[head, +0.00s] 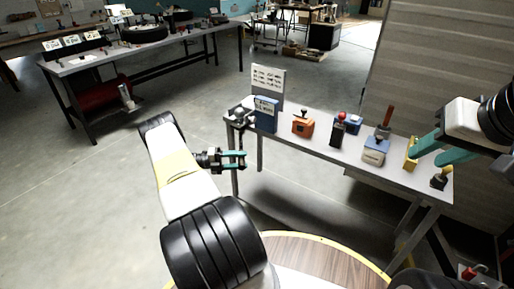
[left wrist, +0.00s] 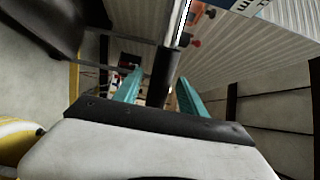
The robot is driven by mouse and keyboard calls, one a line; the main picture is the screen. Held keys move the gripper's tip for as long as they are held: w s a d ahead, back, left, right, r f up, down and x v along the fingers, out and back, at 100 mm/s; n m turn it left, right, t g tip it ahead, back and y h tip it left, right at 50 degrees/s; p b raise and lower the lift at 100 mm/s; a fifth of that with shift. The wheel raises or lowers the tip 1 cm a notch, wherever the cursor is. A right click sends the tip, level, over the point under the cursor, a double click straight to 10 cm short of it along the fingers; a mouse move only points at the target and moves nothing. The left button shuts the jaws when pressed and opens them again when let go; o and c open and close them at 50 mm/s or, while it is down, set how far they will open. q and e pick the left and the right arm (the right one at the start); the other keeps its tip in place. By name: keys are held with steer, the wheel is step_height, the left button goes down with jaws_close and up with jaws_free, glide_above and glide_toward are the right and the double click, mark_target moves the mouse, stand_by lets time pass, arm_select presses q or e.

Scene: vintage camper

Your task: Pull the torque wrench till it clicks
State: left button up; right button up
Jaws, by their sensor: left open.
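The torque wrench shows in the left wrist view as a black handle (left wrist: 160,76) with a bright metal shaft (left wrist: 182,22). Its handle end lies in line with the gap between my left gripper's teal fingers (left wrist: 156,92); I cannot tell how deep it sits between them. In the head view my left gripper (head: 243,160) is open, in front of the bench's left end and below its top. A grey metal fixture (head: 239,114) stands at that end; the wrench is hard to make out there. My right gripper (head: 428,158) is open and empty-looking above the bench's right end.
A round wooden table (head: 320,262) is close in front. Open floor lies left.

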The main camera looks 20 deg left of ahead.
arm_select(q)
steer(key=v, duration=0.7)
steer(key=shift+s+a, duration=0.1)
steer(key=shift+s, duration=0.05)
stand_by(0.8)
